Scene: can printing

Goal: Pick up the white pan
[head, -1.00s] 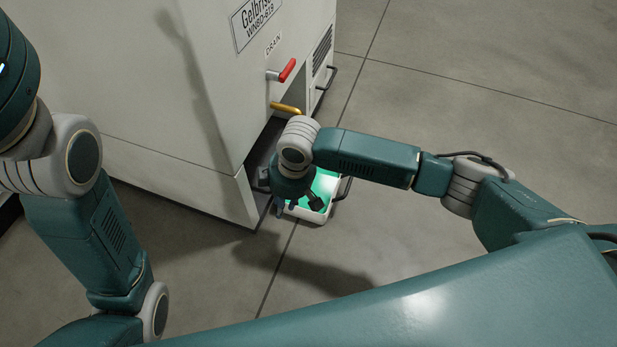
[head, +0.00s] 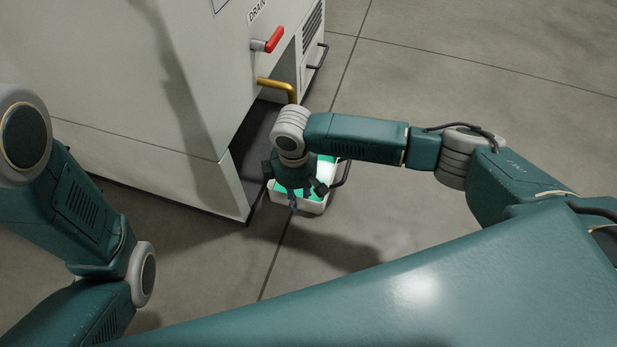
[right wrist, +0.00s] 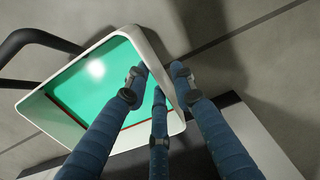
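The white pan (head: 311,206) holds bright green liquid and sits low at the cabinet's open corner, partly hidden by my right gripper. In the right wrist view the white pan (right wrist: 175,118) has its near wall between my fingers. My right gripper (head: 299,200) points down at the rim. In the right wrist view my right gripper (right wrist: 160,72) has two fingers on the liquid side and one outside, closed on the wall. Whether the pan is clear of the floor is hard to tell. My left gripper is out of view.
The large pale cabinet (head: 120,120) stands at the left, with a red drain lever (head: 274,40) and a yellow pipe (head: 277,84) above a dark recess (head: 252,145). A black handle (head: 342,175) is at the pan's right side. The grey floor (head: 450,90) at the right is clear.

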